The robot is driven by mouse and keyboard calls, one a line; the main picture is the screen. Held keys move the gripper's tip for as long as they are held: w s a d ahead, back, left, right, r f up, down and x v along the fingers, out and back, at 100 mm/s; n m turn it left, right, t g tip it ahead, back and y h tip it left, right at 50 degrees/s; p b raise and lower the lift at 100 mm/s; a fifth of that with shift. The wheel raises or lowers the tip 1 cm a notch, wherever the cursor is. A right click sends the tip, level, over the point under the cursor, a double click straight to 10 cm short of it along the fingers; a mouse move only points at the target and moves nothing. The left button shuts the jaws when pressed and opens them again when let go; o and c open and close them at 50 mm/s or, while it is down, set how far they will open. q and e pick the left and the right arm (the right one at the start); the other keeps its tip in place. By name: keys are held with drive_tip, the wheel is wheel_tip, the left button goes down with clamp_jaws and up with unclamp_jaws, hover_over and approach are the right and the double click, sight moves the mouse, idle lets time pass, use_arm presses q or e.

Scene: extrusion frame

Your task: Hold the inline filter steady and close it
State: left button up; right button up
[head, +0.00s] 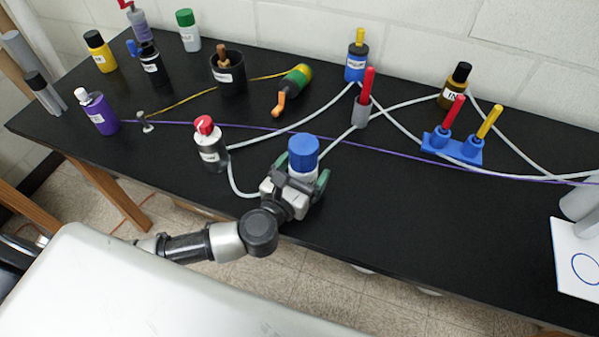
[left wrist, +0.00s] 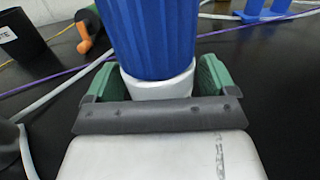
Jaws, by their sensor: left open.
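The inline filter appears to be the upright white body (head: 303,175) with a ribbed blue cap (head: 304,151) near the front of the black table. The cap sits on top of the body, and I cannot tell how tightly. Both also show in the left wrist view, the blue cap (left wrist: 152,38) above the white body (left wrist: 160,88). My left gripper (head: 298,187) is open, with its green fingers on either side of the white body, below the cap. Its lower part is hidden behind the gripper. My right gripper is not in view.
Pale hoses (head: 335,112) run beside the filter and across the table. A blue holder (head: 452,147) with red and yellow handles stands right.

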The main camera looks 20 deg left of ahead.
use_arm(q)
drive_tip(key=s, duration=0.3)
drive_tip(key=s+a+b, duration=0.1)
drive_tip(key=s, duration=0.3)
drive_tip(key=s+a+b, duration=0.1)
drive_tip(key=s, duration=0.2)
drive_tip(key=shift+s, duration=0.4)
drive_tip(key=shift+s+a+r, duration=0.15)
drive_tip(key=shift+s, duration=0.35)
drive_tip(key=shift+s, duration=0.1)
